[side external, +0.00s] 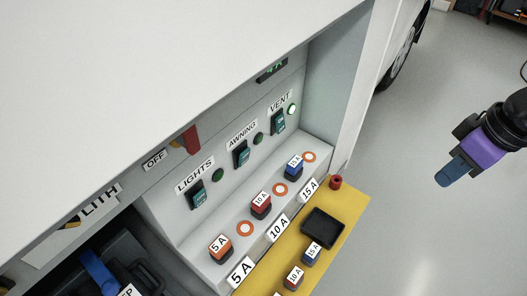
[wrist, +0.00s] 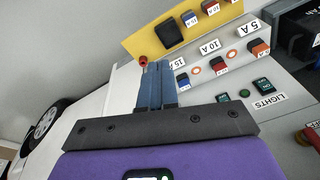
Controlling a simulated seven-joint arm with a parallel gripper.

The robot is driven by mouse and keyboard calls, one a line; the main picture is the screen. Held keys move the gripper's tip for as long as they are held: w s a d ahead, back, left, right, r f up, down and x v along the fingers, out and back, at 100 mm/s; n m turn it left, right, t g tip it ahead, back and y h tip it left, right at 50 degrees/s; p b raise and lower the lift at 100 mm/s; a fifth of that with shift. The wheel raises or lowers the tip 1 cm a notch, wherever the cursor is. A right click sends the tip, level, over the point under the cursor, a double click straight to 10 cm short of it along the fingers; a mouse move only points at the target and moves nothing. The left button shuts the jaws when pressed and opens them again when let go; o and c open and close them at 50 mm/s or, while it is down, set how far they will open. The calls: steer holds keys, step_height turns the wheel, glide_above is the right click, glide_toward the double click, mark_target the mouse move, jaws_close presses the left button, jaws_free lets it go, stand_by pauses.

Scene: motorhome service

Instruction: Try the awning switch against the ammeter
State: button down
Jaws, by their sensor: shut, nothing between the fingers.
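The awning switch (side external: 242,156) is a dark teal rocker in the middle of the panel, under its AWNING label, with a dark green lamp (side external: 258,139) beside it. In the wrist view the switch (wrist: 223,98) shows just past my gripper bar. The ammeter (side external: 272,71) is a small dark display with green digits at the panel's upper right; I cannot read them. My gripper (side external: 445,181) is shut and empty, out to the right of the panel and apart from it. Its blue fingers (wrist: 154,75) lie together in the wrist view.
The LIGHTS switch (side external: 198,194) has a dark lamp; the VENT switch (side external: 278,122) has a bright lamp. A red OFF handle (side external: 191,138) is at left. Orange, red and blue fuses sit on the ledge. A yellow shelf (side external: 346,214) holds a black tray (side external: 323,227) and spare fuses.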

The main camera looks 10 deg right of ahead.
mark_target(244, 157)
steer(key=w+a+f+m, duration=0.2)
steer(key=w+a+m, duration=0.2)
steer(key=a, duration=0.4)
steer(key=w+a+f+m+t+y, duration=0.1)
steer(key=w+a+f+m, duration=0.1)
steer(key=w+a+m, duration=0.3)
steer(key=w+a+f+m+t+y, duration=0.1)
steer(key=w+a+m, duration=0.4)
steer(key=a, duration=0.7)
steer(key=shift+a+f, duration=0.15)
steer(key=shift+f, duration=0.35)
steer(key=shift+w, duration=0.1)
steer(key=w+a+f, duration=0.5)
steer(key=a+f, duration=0.1)
steer(key=f, duration=0.2)
steer(key=shift+w+f, duration=0.15)
steer(key=shift+w, duration=0.25)
